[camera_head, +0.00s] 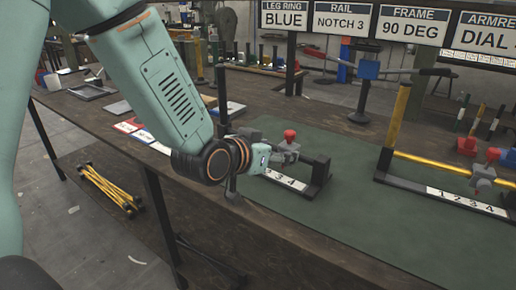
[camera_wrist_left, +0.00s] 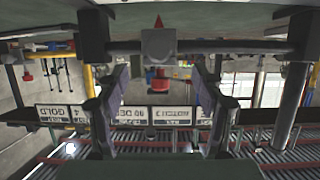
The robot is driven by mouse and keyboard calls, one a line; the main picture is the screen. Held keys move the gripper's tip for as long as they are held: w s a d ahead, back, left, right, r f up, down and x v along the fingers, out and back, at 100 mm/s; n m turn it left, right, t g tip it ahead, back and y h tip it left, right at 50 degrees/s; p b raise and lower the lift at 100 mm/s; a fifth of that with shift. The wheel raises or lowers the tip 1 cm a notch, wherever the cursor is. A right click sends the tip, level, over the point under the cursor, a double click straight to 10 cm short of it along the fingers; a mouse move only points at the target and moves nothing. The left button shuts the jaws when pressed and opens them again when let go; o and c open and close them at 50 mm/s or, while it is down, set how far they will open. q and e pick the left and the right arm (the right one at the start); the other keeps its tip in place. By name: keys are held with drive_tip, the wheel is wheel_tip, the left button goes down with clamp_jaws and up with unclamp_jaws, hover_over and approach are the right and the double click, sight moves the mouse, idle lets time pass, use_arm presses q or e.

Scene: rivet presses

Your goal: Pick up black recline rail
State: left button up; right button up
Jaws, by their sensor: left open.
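A black rail (camera_head: 311,158) runs across a black fixture with a numbered white strip (camera_head: 286,180) on the green mat, and a grey slider block (camera_head: 287,151) with a red knob sits on it. In the left wrist view, which looks upside down, the dark rail (camera_wrist_left: 215,47) crosses the top through the grey block (camera_wrist_left: 158,45). My left gripper (camera_wrist_left: 161,75) is open, its two fingers spread either side of the red knob. I cannot tell whether they touch anything. In the head view my left wrist hides the fingers and the fixture's left end. My right gripper is not in view.
A second fixture with a yellow rail (camera_head: 448,164) and a tall yellow post (camera_head: 398,114) stands to the right. The green mat (camera_head: 350,222) is clear in front. Signs (camera_head: 341,23) hang behind. Yellow rods (camera_head: 110,189) lie on a low shelf at left.

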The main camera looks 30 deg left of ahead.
use_arm(q)
drive_tip(key=x, duration=0.2)
drive_tip(key=shift+w+d+f, duration=0.1)
drive_tip(key=shift+w+f, duration=0.15)
drive_tip(key=shift+w, duration=0.05)
drive_tip(key=shift+s+r, duration=0.15)
drive_tip(key=shift+c, duration=0.5)
drive_tip(key=c, duration=0.4)
clamp_jaws()
drive_tip(key=shift+r, duration=0.1)
